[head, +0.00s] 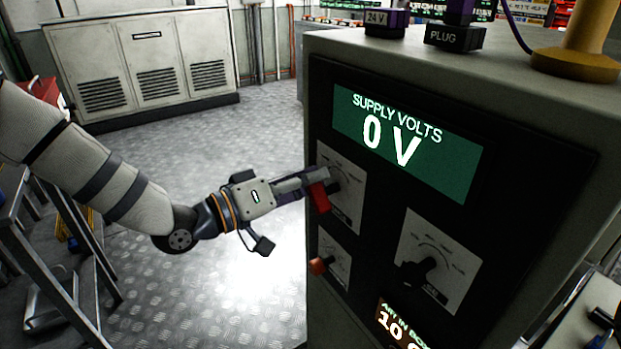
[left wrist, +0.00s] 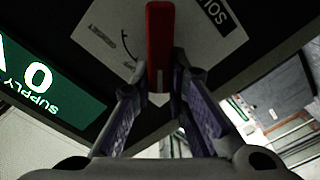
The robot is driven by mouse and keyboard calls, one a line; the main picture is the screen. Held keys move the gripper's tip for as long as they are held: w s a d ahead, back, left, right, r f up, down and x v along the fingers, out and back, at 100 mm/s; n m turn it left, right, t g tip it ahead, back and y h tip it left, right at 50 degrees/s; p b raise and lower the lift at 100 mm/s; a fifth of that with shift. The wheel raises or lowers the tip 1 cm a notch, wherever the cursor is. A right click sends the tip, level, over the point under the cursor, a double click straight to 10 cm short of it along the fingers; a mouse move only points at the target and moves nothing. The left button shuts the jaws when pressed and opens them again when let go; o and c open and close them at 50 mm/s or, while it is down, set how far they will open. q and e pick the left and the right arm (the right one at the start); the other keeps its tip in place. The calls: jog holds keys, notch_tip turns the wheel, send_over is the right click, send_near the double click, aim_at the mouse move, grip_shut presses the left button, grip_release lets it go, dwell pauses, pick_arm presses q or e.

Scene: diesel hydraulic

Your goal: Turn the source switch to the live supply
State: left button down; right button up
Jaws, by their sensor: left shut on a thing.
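The source switch is a red knob (head: 319,196) on a white dial plate (head: 350,214) on the front of the dark panel. My left gripper (head: 313,186) has come in from the left and is shut on the red knob. In the left wrist view the red knob (left wrist: 160,48) stands between the two purple-padded fingers (left wrist: 157,92). The plate (left wrist: 108,33) carries a curved arrow and lettering that is partly cut off. The supply display (head: 408,138) reads 0 V. My right gripper is not in view.
Below the switch is a smaller orange knob (head: 318,265), and to its right a black knob (head: 420,270) on another dial plate. Purple-and-black plugs (head: 455,37) and a wooden-looking post (head: 578,62) stand on the cabinet top. Open floor (head: 250,290) lies left of the cabinet.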

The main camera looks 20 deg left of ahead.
pick_arm(q)
jog(key=c, duration=1.6)
grip_release()
jog(key=shift+o, duration=0.2)
jog(key=v, duration=1.2)
